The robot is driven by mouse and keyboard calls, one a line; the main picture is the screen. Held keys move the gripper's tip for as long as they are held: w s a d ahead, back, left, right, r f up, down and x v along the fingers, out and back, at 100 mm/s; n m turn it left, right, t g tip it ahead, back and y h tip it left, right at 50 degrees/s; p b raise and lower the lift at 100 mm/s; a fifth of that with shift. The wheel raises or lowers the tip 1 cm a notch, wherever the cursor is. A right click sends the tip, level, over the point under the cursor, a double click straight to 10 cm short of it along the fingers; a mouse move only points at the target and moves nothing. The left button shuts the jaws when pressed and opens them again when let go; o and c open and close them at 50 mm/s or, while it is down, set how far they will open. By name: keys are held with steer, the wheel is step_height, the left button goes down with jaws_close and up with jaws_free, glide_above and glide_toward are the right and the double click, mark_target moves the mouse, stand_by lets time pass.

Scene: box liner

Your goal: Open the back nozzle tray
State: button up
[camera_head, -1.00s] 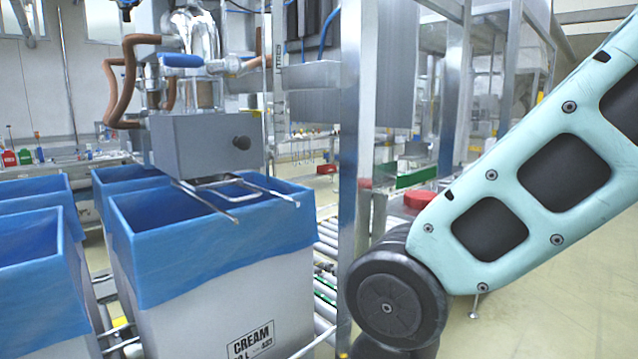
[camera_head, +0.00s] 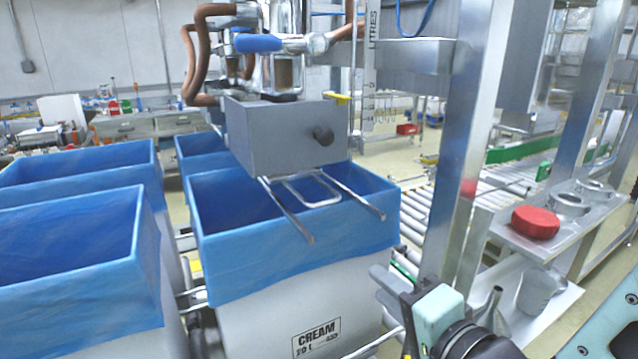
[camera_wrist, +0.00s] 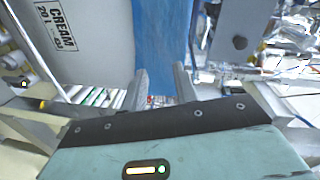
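A grey metal box with a black knob (camera_head: 323,136) on its front hangs under the nozzle pipes in the head view; I take it as the nozzle tray (camera_head: 275,135). Two metal rails and a wire loop (camera_head: 312,190) stick out below it, over a blue-lined crate (camera_head: 300,245). The box also shows at the upper right of the wrist view (camera_wrist: 258,30), with its knob. My gripper (camera_head: 382,284) is beside the crate's right side, below and right of the box, apart from the knob. In the wrist view my gripper (camera_wrist: 162,92) has its fingers apart with nothing between them.
A steel post (camera_head: 462,150) stands right of the crate. Other blue-lined crates (camera_head: 70,250) stand at the left. A roller conveyor (camera_head: 425,215) runs behind.

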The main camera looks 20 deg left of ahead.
mark_target(324, 203)
step_height(324, 203, up, 4)
steer(key=s+a+m+t+y+p, duration=0.1)
steer(key=m+t+y, duration=0.1)
steer(key=y, duration=0.1)
steer(key=p+x, duration=0.7)
steer(key=x, duration=0.8)
steer(key=shift+a+r, duration=0.2)
steer(key=shift+a, duration=0.15)
steer(key=shift+p+x, duration=0.3)
steer(key=shift+x, duration=0.45)
steer(key=shift+f, duration=0.15)
jaws_close()
